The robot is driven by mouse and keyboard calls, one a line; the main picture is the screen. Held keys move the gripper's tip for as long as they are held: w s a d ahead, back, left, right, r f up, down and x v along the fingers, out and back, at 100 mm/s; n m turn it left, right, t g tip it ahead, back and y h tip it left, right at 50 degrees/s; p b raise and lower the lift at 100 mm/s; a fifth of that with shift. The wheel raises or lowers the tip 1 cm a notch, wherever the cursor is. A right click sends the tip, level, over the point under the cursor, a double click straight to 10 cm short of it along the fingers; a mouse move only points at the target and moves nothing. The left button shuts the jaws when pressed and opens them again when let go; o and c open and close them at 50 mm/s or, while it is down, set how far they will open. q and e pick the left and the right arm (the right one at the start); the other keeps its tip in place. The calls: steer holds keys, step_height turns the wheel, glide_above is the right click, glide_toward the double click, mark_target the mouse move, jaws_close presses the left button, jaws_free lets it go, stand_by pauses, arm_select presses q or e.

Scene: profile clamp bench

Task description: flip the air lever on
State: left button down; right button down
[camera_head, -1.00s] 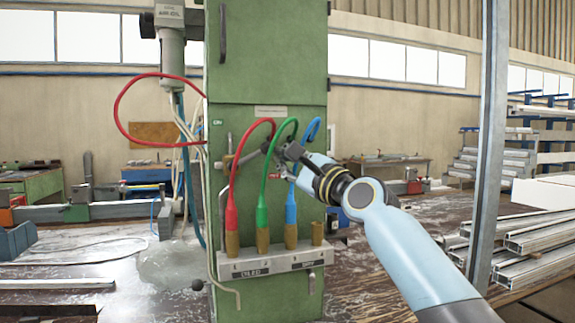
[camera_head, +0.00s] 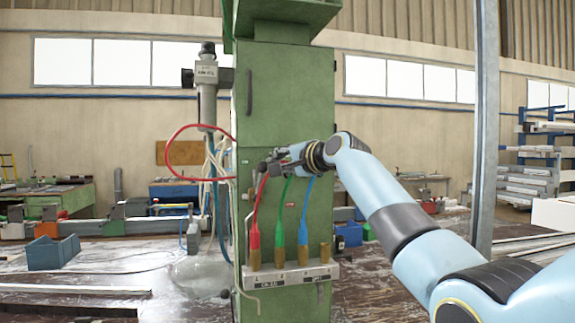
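My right gripper (camera_head: 268,167) is at the front of the green cabinet (camera_head: 290,105), near its left edge and close to a small ON label (camera_head: 245,162). A thin grey bar (camera_head: 247,192), possibly part of the air lever, shows just below and left of the fingers. The rest is hidden or too small to make out, and I cannot tell whether the gripper touches it. The dark fingers are small and overlap the hose tops, so their opening is unclear. My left gripper is not in view.
Red (camera_head: 254,235), green (camera_head: 280,230) and blue (camera_head: 303,228) hoses hang below my gripper to a labelled grey manifold (camera_head: 300,273). A grey air cylinder (camera_head: 207,100) with a red hose stands left of the cabinet. A steel post (camera_head: 486,130) rises at right, near my arm.

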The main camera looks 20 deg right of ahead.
steer(key=shift+w+a+r+p, duration=0.1)
steer(key=shift+a+r+p, duration=0.05)
steer(key=shift+a+p, duration=0.2)
steer(key=shift+w+a+r+p, duration=0.1)
steer(key=shift+a+r+p, duration=0.1)
steer(key=shift+a, duration=0.25)
